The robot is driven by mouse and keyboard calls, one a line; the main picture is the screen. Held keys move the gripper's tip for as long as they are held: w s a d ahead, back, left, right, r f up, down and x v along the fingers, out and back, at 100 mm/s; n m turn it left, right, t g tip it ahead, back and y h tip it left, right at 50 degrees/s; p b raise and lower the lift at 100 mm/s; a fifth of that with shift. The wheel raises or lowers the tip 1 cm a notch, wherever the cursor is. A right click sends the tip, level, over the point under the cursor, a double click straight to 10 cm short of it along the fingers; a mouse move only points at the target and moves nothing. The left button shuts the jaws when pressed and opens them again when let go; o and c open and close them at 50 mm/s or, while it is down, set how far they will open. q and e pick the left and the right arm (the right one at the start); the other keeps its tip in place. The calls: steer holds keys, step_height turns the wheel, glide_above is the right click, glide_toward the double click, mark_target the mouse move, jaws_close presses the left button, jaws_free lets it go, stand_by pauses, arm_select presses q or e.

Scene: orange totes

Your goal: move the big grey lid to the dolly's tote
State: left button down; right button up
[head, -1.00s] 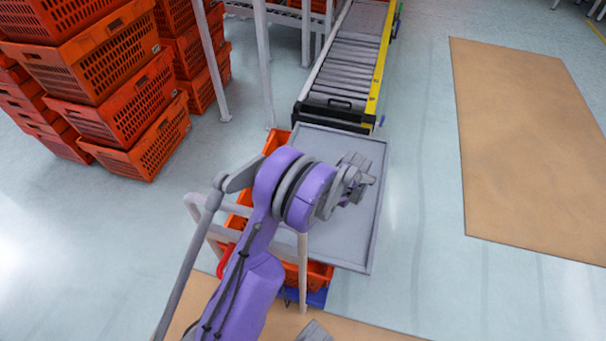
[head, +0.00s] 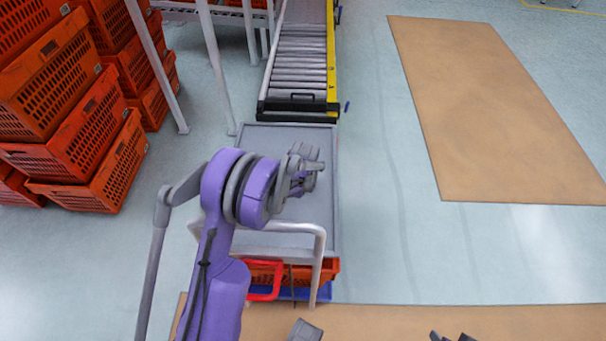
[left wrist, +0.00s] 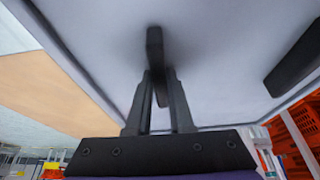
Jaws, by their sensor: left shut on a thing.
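The big grey lid (head: 318,220) is a flat, rimmed panel lying roughly level over an orange tote (head: 325,271). Only the tote's near side shows below the lid. A blue dolly (head: 319,293) shows under the tote. My left gripper (head: 312,171) is at the lid's upper middle. In the left wrist view, my left gripper (left wrist: 158,88) is shut on a black handle (left wrist: 155,48) of the lid (left wrist: 220,60). A second black handle (left wrist: 297,58) is free. I cannot tell whether the lid touches the tote's rim. Dark tips of my right gripper (head: 455,337) barely show at the bottom edge.
A roller conveyor (head: 300,55) with a yellow side rail ends just beyond the lid. Stacks of orange totes (head: 75,135) stand at the left beside grey rack posts (head: 212,65). A white push handle (head: 322,245) stands at the near side.

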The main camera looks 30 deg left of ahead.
arm_select(q)
steer(key=shift+f+b, duration=0.65)
steer(key=shift+f, duration=0.85)
steer(key=shift+f+b, duration=1.6)
steer(key=shift+f, duration=0.5)
steer(key=shift+f+b, duration=0.3)
steer(key=c, duration=0.7)
jaws_free()
steer(key=shift+d, duration=0.1)
steer(key=p+v, duration=0.2)
steer(key=v, duration=0.9)
steer(key=shift+r, duration=0.1)
